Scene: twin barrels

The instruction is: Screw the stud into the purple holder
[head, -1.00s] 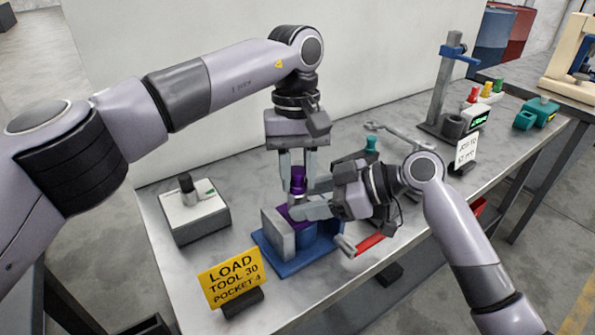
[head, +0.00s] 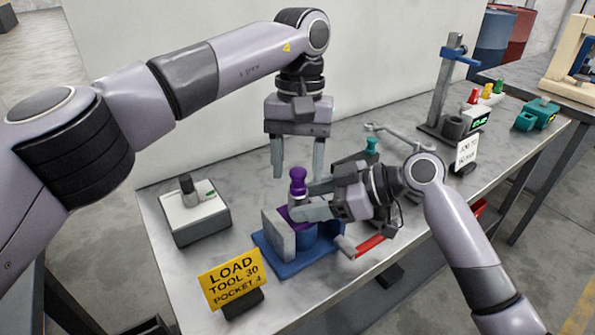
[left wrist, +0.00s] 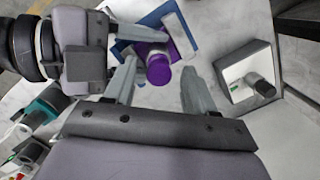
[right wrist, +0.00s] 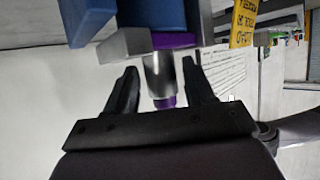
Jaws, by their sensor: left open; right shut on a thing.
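The purple holder (head: 285,213) stands upright in a blue fixture (head: 300,262) at the middle of the table. A purple knob-like piece (head: 298,180), apparently the stud, stands on top of it. In the left wrist view its round purple end (left wrist: 159,73) shows between the fingers. The right wrist view shows a silver body (right wrist: 160,75) between purple parts. My right gripper (head: 310,200) is shut on the holder from the right side; the exact contact is partly hidden. My left gripper (head: 298,172) points down, open, its fingers apart on either side of the knob.
A white-topped box (head: 193,212) stands left of the fixture. A yellow sign (head: 232,279) is in front. A red-handled tool (head: 370,244) and a teal-topped piece (head: 371,146) are to the right. A grey stand (head: 446,85) is farther back.

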